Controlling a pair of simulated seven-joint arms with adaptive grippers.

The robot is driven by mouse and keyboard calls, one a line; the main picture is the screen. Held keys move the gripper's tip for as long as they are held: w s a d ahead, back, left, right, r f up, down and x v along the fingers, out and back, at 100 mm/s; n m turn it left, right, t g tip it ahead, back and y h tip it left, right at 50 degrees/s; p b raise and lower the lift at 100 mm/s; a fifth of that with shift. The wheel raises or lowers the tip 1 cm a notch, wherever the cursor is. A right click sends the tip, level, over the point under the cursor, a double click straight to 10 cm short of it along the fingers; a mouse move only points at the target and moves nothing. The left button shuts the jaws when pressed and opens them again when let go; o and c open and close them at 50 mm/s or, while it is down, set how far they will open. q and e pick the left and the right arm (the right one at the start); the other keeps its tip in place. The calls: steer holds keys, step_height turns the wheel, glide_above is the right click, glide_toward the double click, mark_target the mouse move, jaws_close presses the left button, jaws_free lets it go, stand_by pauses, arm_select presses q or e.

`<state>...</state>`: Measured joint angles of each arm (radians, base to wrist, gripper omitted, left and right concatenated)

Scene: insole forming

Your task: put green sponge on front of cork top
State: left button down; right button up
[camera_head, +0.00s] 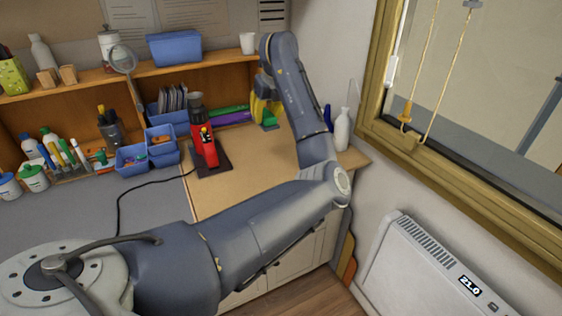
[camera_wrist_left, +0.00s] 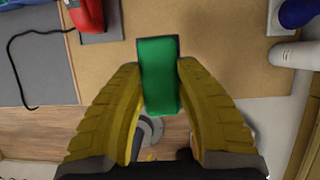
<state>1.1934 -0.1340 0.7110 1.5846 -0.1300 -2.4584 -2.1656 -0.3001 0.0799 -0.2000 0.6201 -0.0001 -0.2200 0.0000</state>
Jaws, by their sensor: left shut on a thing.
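My left gripper (camera_head: 265,112) has yellow fingers and is shut on a green sponge (camera_head: 270,123). In the left wrist view the sponge (camera_wrist_left: 159,84) is a green block upright in the picture, between the two fingertips, its far end past them. The tan cork top (camera_head: 243,182) covers the right part of the desk, and it also shows in the left wrist view (camera_wrist_left: 225,58). The gripper and sponge are over its back part in the head view; I cannot tell the gap below. My right gripper is not in view.
A red device (camera_head: 206,153) on a dark base stands at the cork's left. White bottles (camera_head: 342,130) stand at its right edge. Blue bins (camera_head: 132,157) are further left. The front of the cork is bare. A window frame (camera_head: 440,150) and heater (camera_head: 430,270) are at right.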

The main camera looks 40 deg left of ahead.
arm_select(q)
steer(key=f, duration=2)
steer(key=shift+d+f, duration=0.2)
steer(key=shift+f, duration=0.05)
steer(key=shift+f, duration=0.1)
steer(key=c, duration=1)
jaws_free()
steer(key=v, duration=1.2)
steer(key=shift+s+a, duration=0.1)
